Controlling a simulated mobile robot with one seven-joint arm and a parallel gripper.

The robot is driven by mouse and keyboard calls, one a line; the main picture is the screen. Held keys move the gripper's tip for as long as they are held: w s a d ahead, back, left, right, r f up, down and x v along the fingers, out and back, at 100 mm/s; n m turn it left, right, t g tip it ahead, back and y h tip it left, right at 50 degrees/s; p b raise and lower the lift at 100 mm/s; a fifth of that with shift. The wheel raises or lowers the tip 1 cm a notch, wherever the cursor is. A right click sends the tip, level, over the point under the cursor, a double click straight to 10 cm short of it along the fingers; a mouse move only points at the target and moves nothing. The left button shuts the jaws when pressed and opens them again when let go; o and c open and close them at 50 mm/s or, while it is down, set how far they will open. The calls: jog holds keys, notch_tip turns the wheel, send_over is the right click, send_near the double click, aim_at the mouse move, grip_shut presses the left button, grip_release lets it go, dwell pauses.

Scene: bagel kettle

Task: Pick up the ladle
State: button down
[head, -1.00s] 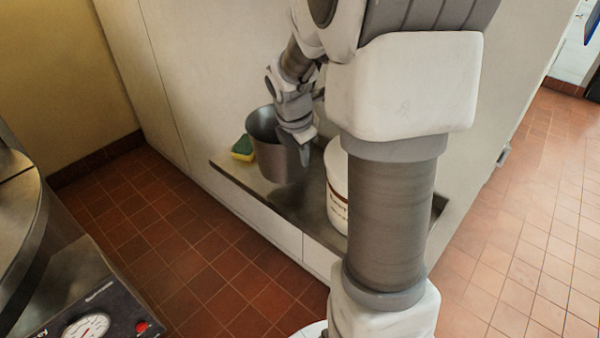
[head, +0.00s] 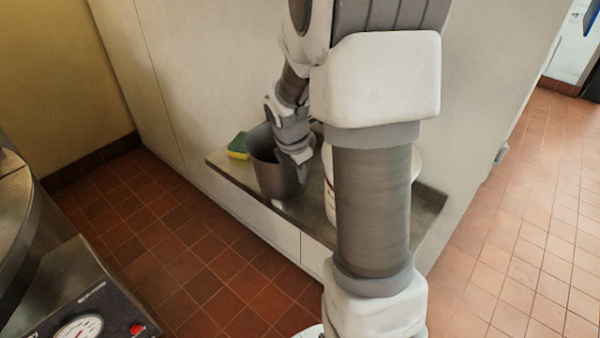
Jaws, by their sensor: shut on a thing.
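A deep grey metal vessel (head: 272,172), shaped like a pot, is at the left part of the metal shelf (head: 228,169). My gripper (head: 300,160) points down at its right rim and is shut. The jaws seem to be closed on the vessel's rim side, but the contact is small and partly hidden. I see no separate ladle or long handle. I cannot tell whether this vessel is the ladle's bowl, or whether its base touches the shelf.
A green and yellow sponge (head: 238,146) lies left of the vessel. A white tub (head: 329,190) stands close on its right, mostly behind my arm. A machine with a dial (head: 78,328) is at lower left. The red tile floor (head: 190,262) in front is clear.

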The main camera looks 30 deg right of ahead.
jog(key=c, duration=1.4)
grip_release()
jog(key=shift+f, duration=0.15)
jog(key=o, duration=0.4)
